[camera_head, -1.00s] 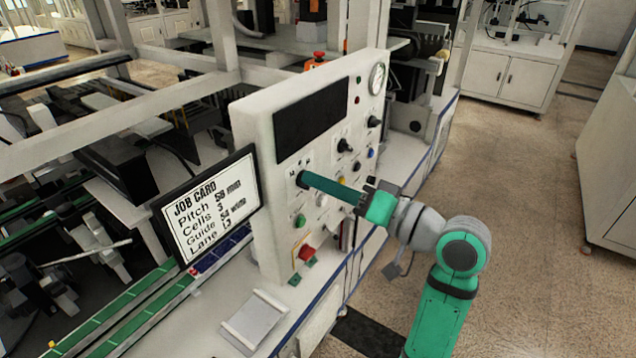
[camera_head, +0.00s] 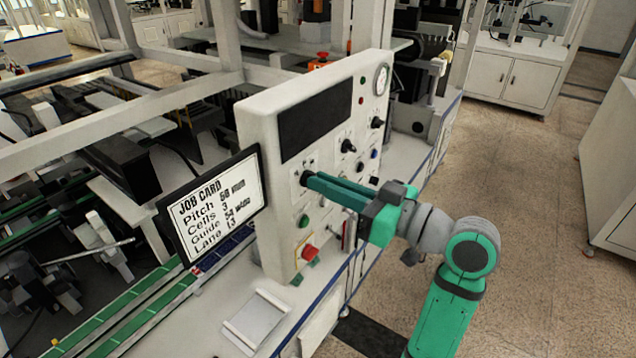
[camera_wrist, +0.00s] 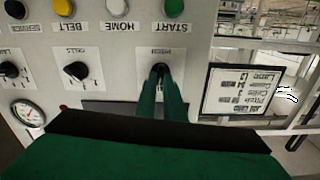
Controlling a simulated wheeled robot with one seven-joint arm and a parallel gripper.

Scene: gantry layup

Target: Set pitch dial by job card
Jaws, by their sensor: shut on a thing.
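The pitch dial (camera_wrist: 161,69) is a black knob on the white control panel (camera_head: 262,150). My gripper (camera_wrist: 161,76) is shut on it, with a green finger on each side; the fingers hide most of the knob and its pointer. The job card (camera_head: 211,205) is a black-framed screen left of the panel. It lists Pitch, which looks like 50 mm, then Cells 3, Guide and Lane, whose values are hard to read.
The cells dial (camera_wrist: 77,70) and another black dial (camera_wrist: 12,70) sit beside the pitch dial. A green START button (camera_wrist: 174,8) and a yellow button (camera_wrist: 63,7) are close by. A red button (camera_head: 310,252) is low on the panel. Open floor (camera_head: 540,200) lies to the right.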

